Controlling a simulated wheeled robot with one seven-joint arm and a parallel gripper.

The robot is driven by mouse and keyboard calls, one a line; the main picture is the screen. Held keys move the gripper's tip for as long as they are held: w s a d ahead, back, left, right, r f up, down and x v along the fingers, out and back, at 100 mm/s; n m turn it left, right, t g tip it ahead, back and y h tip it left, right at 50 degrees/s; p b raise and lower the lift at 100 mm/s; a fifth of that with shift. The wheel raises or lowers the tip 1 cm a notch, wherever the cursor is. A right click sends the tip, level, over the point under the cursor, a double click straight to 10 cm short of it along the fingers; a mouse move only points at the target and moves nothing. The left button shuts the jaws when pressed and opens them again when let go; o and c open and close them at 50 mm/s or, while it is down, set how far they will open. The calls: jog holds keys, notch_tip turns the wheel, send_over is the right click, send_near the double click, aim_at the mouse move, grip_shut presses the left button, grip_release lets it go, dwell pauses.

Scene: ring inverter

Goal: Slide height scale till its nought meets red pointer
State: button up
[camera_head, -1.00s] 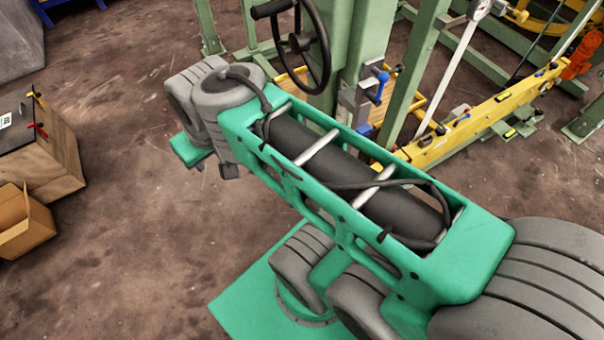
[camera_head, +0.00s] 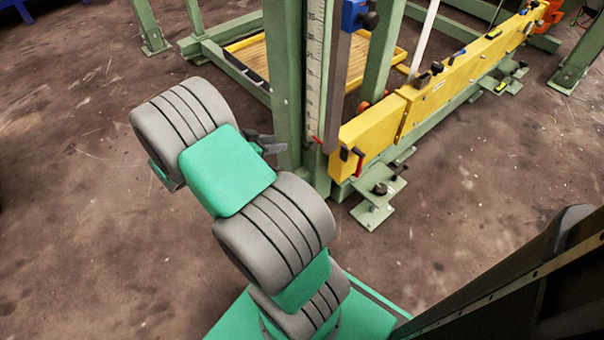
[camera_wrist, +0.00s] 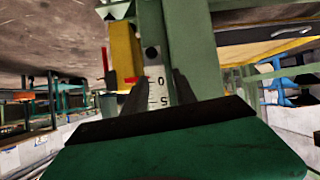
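The height scale (camera_head: 315,75) is a pale upright strip with dark marks on the green post. In the wrist view its lower end (camera_wrist: 154,66) shows a nought and a 5. The red pointer (camera_head: 316,140) is at the scale's lower end beside the yellow beam. In the wrist view the red pointer (camera_wrist: 131,80) lies just left of the scale, near the height of the nought; exact alignment is unclear. My gripper (camera_head: 279,145) is at the post's left side, its tips partly hidden. In the wrist view my gripper (camera_wrist: 162,77) has its fingers apart, with the scale showing between them. I cannot tell contact.
The yellow beam (camera_head: 440,95) runs right from the post, with a small red handle (camera_head: 358,160) at its near end. A blue block (camera_head: 354,14) sits higher on the upright. Green frame legs (camera_head: 150,25) stand behind. Floor at left is clear.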

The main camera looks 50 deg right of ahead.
jog(key=m+h+b, duration=0.1)
jog(key=b, duration=0.1)
send_near(304, 147)
jog(key=f, duration=0.1)
jog(key=shift+g, duration=0.5)
jog(key=x, duration=0.2)
jog(key=b+x, duration=0.1)
jog(key=x, duration=0.2)
jog(key=b+x, duration=0.1)
jog(key=x, duration=0.2)
jog(key=shift+w+d+r, duration=0.2)
jog(key=shift+d+r, duration=0.05)
jog(key=shift+d, duration=0.25)
jog(key=shift+c, duration=0.2)
grip_shut()
